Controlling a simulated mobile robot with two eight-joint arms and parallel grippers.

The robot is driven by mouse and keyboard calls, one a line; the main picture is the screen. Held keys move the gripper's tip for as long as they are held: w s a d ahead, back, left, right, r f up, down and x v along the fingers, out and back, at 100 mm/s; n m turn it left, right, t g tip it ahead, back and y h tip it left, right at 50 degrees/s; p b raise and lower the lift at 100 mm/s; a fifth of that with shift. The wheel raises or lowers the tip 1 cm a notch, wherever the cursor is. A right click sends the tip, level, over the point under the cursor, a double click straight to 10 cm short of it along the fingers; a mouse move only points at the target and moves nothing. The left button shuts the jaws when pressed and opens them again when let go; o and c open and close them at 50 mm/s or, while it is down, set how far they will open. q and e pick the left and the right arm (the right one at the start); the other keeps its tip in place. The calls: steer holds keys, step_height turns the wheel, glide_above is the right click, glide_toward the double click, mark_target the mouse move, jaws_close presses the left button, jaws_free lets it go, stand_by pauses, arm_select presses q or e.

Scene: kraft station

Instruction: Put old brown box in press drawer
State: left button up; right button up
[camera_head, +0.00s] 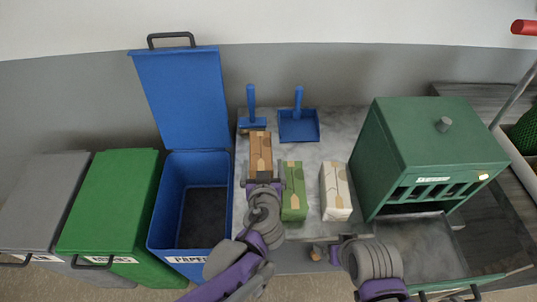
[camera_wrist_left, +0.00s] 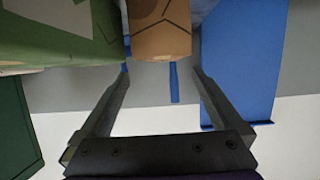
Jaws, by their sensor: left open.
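The old brown box (camera_head: 260,152) stands on the grey worktop, at the left of a row of boxes. My left gripper (camera_head: 263,180) is at its near end. In the left wrist view the brown box (camera_wrist_left: 158,32) is ahead of the open left fingers (camera_wrist_left: 158,72), roughly between their lines, with nothing held. The green press (camera_head: 430,150) is at the right. Its drawer (camera_head: 432,248) is pulled out and its visible floor is empty. My right gripper (camera_head: 326,253) is low in front of the worktop; its fingers are too unclear to read.
A green box (camera_head: 293,192) and a white box (camera_head: 335,190) stand right of the brown one. A blue brush (camera_head: 251,105) and dustpan (camera_head: 298,124) lie behind. An open blue bin (camera_head: 168,215), a green bin (camera_head: 110,200) and a grey bin (camera_head: 42,200) stand left.

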mark_target(261, 152)
arm_select(q)
steer(key=x, duration=0.6)
steer(key=b+x, duration=0.1)
steer(key=x, duration=0.2)
steer(key=shift+w+a, duration=0.15)
steer(key=shift+a, duration=0.1)
steer(key=shift+c, duration=0.3)
steer(key=c, duration=1.1)
